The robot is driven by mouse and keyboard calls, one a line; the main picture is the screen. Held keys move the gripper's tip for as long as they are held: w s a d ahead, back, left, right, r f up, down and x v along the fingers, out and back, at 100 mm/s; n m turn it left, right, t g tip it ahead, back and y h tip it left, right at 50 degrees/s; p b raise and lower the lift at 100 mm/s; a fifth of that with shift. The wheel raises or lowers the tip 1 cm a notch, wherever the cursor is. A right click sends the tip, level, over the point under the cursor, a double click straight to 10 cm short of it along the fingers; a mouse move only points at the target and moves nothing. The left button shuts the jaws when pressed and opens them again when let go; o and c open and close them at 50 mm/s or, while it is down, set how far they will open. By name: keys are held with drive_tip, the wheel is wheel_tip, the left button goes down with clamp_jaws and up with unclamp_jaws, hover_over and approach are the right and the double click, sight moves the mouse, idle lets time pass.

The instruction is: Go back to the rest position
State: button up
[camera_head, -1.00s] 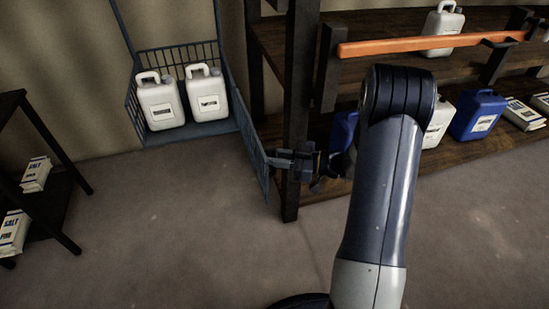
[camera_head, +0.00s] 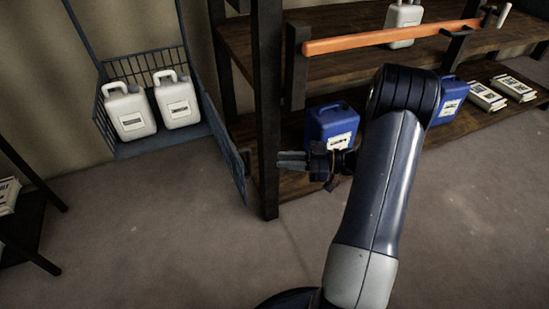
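My arm (camera_head: 385,190) rises from the bottom of the view and bends at its dark elbow. My gripper (camera_head: 280,161) points left, in front of the dark shelf post. Its two fingers lie close together at this size, so I cannot tell whether they are open or shut. I see nothing held between them. The open door (camera_head: 226,150) of the blue wire cage is left of the fingertips, with a gap between them in the picture. Two white canisters, the left one (camera_head: 130,112) and the right one (camera_head: 178,100), stand upright in the cage (camera_head: 165,145).
Right of the post stands a wooden rack (camera_head: 280,30) with an orange bar (camera_head: 390,38) across it. A blue canister (camera_head: 333,127) is close behind my gripper. Another blue canister (camera_head: 449,100) and several packets (camera_head: 487,97) are farther right. The floor (camera_head: 140,230) is clear.

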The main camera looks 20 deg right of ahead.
sight(249, 159)
drive_tip(key=shift+d, duration=0.15)
drive_tip(key=b+x, duration=0.1)
drive_tip(key=x, duration=1)
drive_tip(key=shift+s, duration=0.15)
